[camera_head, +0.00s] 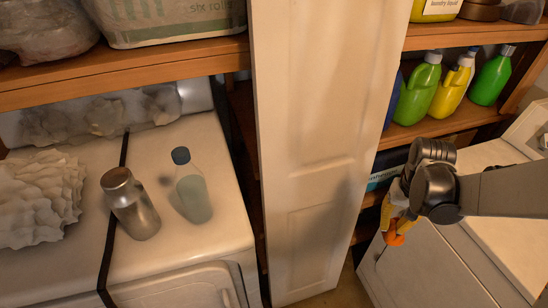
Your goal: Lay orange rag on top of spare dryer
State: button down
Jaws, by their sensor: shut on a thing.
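My gripper (400,200) is at the right, at the end of my arm, in front of the shelves and above the white machine at the lower right. It is shut on the orange rag (396,238), which shows as a small bunched orange piece hanging below the fingers. The fingers and most of the rag are partly hidden by the wrist. A white machine with a dark strap (150,265) stands at the left. Another white machine (425,265) stands at the lower right. Which one is the spare dryer I cannot tell for sure.
A metal bottle (131,205), a clear bottle with a dark cap (192,188) and a crumpled pale heap (40,200) occupy the left machine's top. A tall pale panel (318,150) stands between the machines. Green (419,90) and yellow (452,88) detergent bottles stand on the right shelf.

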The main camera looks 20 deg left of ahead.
aim_at(169, 182)
jog(key=l+u, duration=0.15)
jog(key=u, duration=0.35)
jog(key=l+u, duration=0.15)
jog(key=u, duration=0.3)
jog(key=l+u, duration=0.15)
jog(key=u, duration=0.35)
jog(key=k+l+u, duration=0.1)
jog(key=u, duration=0.35)
